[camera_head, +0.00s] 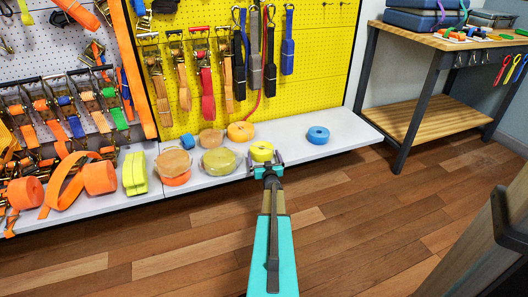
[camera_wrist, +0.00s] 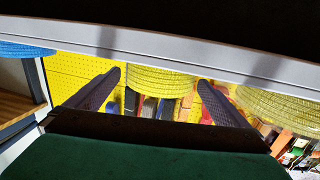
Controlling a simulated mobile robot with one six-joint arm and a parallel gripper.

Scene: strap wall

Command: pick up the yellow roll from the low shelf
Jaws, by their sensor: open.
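The yellow roll (camera_head: 261,150) lies flat on the low shelf (camera_head: 335,136), near its front edge. My gripper (camera_head: 266,161) is at the front of this roll, with its jaws open. In the wrist view, which is upside down, the roll (camera_wrist: 160,84) shows between the two spread fingers (camera_wrist: 160,79). I cannot tell whether either finger touches it. The shelf edge hides part of the roll there.
A larger dull-yellow roll (camera_head: 219,161) stands close on the left, with an orange roll (camera_head: 240,131) behind. A blue roll (camera_head: 318,135) lies to the right, with clear shelf between. Straps hang on the yellow pegboard (camera_head: 325,70). A workbench (camera_head: 440,115) stands at right.

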